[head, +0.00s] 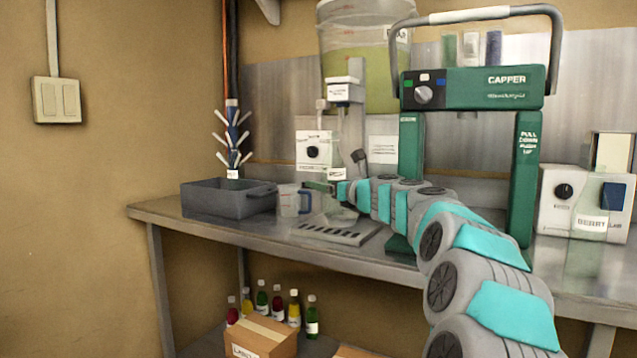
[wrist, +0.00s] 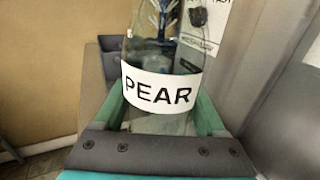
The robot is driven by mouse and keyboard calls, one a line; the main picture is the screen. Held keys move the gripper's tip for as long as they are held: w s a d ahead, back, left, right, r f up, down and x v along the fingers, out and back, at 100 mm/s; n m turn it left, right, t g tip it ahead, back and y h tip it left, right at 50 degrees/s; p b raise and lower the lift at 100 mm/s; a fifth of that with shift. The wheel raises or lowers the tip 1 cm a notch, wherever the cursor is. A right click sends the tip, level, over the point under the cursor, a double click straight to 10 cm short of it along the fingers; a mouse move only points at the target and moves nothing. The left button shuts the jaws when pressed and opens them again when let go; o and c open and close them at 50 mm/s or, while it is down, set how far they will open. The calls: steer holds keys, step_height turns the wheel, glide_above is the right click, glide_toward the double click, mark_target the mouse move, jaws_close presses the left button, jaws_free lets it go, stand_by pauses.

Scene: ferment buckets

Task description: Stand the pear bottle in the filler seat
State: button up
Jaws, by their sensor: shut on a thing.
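The pear bottle (wrist: 158,60) is clear glass with a white PEAR label, upright between my gripper's (wrist: 162,108) green fingers in the wrist view. In the head view, my gripper (head: 335,187) is at the filler, around the clear bottle (head: 342,211), and hides part of it. The filler has a white head (head: 344,91) on a column under a big bucket of yellow-green liquid. Its slotted metal tray (head: 335,233) lies below the bottle. I cannot tell whether the bottle's base touches the tray.
A grey bin (head: 228,199) and a clear jug (head: 289,201) stand left of the filler. The green capper (head: 473,88) stands to the right, behind my arm. A BERRY bottle (head: 590,215) stands at the far right. Small filled bottles and cardboard boxes are under the bench.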

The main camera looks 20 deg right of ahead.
steer(key=shift+w+d+p, duration=0.45)
steer(key=shift+w+d, duration=0.3)
steer(key=shift+d, duration=0.25)
steer(key=shift+w+d+p, duration=0.45)
steer(key=shift+w+d, duration=0.25)
steer(key=shift+d, duration=0.25)
steer(key=shift+f, duration=1.1)
stand_by(1.1)
steer(key=o, duration=1.6)
steer(key=shift+c, duration=0.2)
steer(key=shift+s, duration=0.1)
steer(key=shift+b+v, duration=0.3)
steer(key=shift+v, duration=3.4)
